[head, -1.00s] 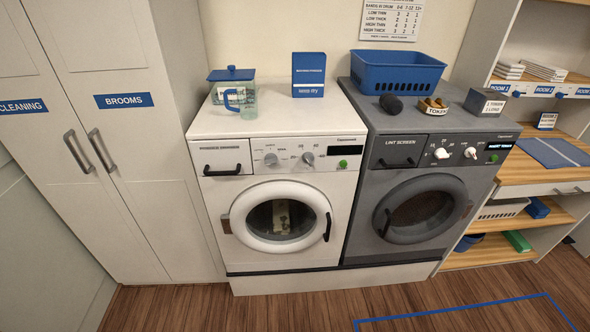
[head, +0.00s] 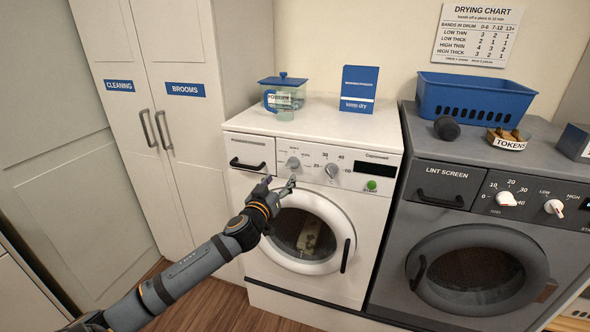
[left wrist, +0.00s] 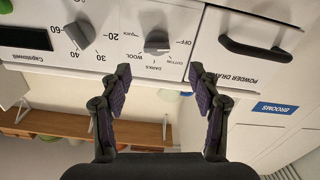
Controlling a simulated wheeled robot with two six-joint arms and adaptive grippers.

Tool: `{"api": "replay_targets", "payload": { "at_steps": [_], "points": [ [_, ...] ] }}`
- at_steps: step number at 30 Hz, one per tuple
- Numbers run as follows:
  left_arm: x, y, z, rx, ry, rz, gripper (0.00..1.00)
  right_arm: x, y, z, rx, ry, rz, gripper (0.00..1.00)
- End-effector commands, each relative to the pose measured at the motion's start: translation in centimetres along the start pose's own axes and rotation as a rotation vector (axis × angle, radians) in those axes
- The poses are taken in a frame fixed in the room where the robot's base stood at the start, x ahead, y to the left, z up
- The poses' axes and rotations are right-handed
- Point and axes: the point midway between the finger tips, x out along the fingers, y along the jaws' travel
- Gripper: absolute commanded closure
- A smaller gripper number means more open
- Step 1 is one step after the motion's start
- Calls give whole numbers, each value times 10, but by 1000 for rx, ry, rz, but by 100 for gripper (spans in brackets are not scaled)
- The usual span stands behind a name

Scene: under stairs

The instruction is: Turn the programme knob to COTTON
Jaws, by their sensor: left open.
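The white washer (head: 358,155) stands in the middle of the head view. Its programme knob (head: 293,162) is the grey left one on the panel; it also shows upside down in the left wrist view (left wrist: 157,42), ringed by OFF, COTTON, WOOL and DARKS. I cannot tell surely which word its pointer marks. My left gripper (head: 278,184) is open and empty just below and in front of that knob. In the left wrist view its fingertips (left wrist: 160,75) are spread to either side of the knob, apparently not touching it. My right gripper is out of view.
A second numbered knob (head: 331,170) sits right of the programme knob, then a dark display (head: 375,169) and green START button (head: 371,185). The powder drawer handle (head: 248,164) juts out at left. The grey dryer (head: 480,225) stands at right.

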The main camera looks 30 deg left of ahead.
Motion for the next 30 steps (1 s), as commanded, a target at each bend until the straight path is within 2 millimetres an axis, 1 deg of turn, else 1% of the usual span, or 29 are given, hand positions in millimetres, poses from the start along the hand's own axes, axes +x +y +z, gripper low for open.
{"api": "replay_targets", "payload": {
  "at_steps": [2,6,9,12,17,24,25,30],
  "points": [
    [14,2,-2,-13,3,0,38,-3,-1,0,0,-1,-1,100],
    [46,2,-4,-12,1,0,38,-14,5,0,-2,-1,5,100],
    [66,3,-3,-9,0,2,38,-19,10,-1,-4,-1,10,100],
    [80,2,-2,-4,0,1,38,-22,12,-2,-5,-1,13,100],
    [90,2,0,-4,-1,3,38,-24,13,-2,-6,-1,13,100],
    [92,2,1,-1,-1,3,38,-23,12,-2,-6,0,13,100],
    [92,2,1,-1,-1,3,39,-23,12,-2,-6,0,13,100],
    [91,2,1,-1,-1,3,62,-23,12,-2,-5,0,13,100]
  ]
}}
